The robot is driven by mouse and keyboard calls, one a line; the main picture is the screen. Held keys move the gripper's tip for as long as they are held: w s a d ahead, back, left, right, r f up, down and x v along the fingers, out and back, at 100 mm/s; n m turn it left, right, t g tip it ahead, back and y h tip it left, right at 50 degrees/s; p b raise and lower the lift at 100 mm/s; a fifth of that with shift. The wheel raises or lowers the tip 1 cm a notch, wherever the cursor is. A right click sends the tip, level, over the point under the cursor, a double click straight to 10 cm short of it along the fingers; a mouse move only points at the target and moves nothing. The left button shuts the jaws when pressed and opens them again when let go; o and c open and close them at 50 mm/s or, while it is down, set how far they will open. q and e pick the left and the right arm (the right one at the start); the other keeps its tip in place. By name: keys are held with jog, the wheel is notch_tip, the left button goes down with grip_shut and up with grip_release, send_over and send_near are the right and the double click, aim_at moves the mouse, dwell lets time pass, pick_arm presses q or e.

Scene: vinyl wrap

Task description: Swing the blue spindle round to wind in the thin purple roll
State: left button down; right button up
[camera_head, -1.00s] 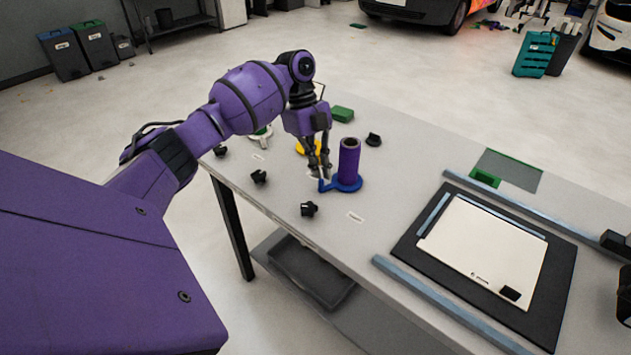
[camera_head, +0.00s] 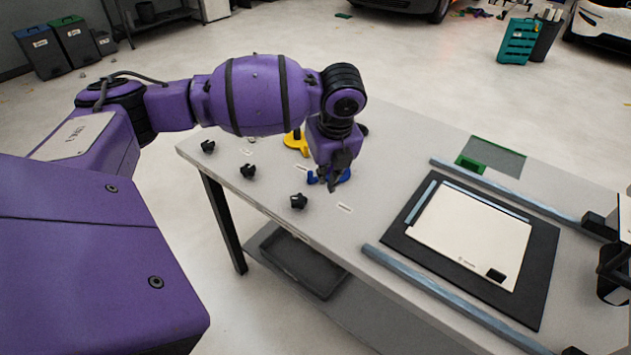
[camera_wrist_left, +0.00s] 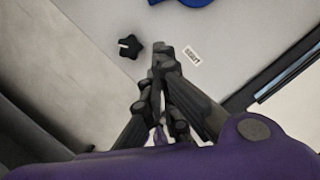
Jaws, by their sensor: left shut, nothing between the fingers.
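The blue spindle (camera_head: 344,176) stands on the grey table, mostly hidden behind my left gripper; its handle end (camera_head: 312,177) shows to the left of the fingers. The left wrist view shows only a piece of its blue base (camera_wrist_left: 190,2) at the top edge. The thin purple roll is hidden behind my arm in the head view and is outside the left wrist view. My left gripper (camera_head: 334,187) points down in front of the spindle, and its fingertips (camera_wrist_left: 162,47) are together and empty. I cannot tell whether it touches the spindle.
Black knobs (camera_head: 298,201) line the table's near edge, with white labels beside them. A yellow spindle (camera_head: 296,141) stands behind my gripper. A black mat (camera_head: 540,285) with a white sheet (camera_head: 470,240) lies between two rails on the right. The tabletop between spindle and mat is clear.

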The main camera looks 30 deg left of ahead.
pick_arm(q)
jog(key=x, duration=0.9)
jog(key=shift+w+f, duration=0.1)
jog(key=shift+f, duration=0.05)
jog(key=w+a, duration=0.2)
jog(key=shift+a+f, duration=0.2)
jog(key=shift+a, duration=0.1)
jog(key=shift+w+a, duration=0.3)
jog(key=shift+a, duration=0.1)
jog(key=shift+w+f, duration=0.1)
